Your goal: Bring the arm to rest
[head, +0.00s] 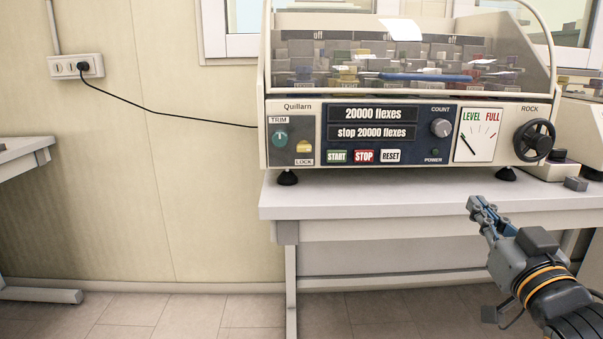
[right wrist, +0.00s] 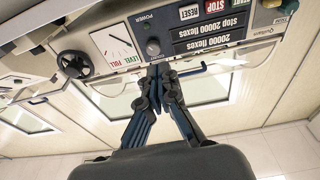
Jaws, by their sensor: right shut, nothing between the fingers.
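My right gripper (head: 477,207) is in the head view at the lower right, in front of the bench and below the machine's front panel. Its fingers are together with nothing between them. In the right wrist view the fingertips (right wrist: 159,72) meet in front of the upside-down machine panel. The flex testing machine (head: 300,108) stands on the bench; its display reads "20000 flexes" and "stop 20000 flexes". Its START (head: 337,156), STOP (head: 364,156) and RESET (head: 390,156) buttons are below the display. My left gripper is not in view.
The light grey bench (head: 330,204) has a front edge close to my right gripper. A small grey block (head: 576,184) lies on the bench at the right. A black cable runs from the wall socket (head: 76,66) to the machine. The floor at the left is clear.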

